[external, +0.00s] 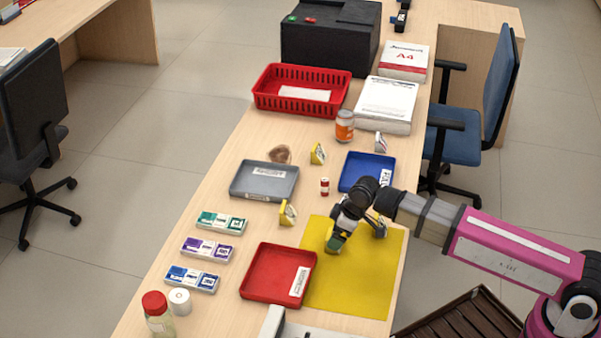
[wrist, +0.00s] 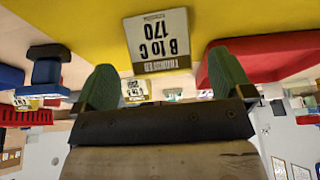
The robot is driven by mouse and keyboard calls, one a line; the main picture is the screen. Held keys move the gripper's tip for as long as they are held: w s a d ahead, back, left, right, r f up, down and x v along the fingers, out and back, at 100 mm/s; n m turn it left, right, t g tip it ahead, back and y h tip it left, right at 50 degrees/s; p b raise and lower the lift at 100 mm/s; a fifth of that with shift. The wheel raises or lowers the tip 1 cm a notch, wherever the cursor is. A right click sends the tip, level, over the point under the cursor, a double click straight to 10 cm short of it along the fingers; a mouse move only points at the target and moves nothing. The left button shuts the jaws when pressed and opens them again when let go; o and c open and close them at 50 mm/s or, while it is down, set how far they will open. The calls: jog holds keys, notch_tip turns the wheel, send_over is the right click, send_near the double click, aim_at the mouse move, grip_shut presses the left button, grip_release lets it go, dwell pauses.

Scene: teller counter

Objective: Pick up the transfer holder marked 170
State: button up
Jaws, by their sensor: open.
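In the wrist view, which is upside down, a white label reading "TRANSFER B to C 170" (wrist: 158,42) shows ahead of my gripper (wrist: 165,64), between its two green fingers. The body of this holder blends with the yellow around it. In the external view my gripper (external: 357,234) is open, low over the yellow mat (external: 365,285). A small yellow shape shows by its left finger, and the arm partly hides that spot. I cannot tell whether the fingers touch the holder. Other yellow holders stand at the mat's left (external: 288,213) and farther back (external: 318,153).
A red tray (external: 270,273) is left of the mat and a blue tray (external: 367,172) behind it. A grey tray (external: 264,180), a small red-and-white cylinder (external: 324,186) and another labelled holder (external: 380,142) are nearby. The mat's front part is clear.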

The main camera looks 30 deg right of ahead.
jog(key=shift+x, duration=1.9)
jog(key=c, duration=1)
jog(key=shift+r, duration=0.1)
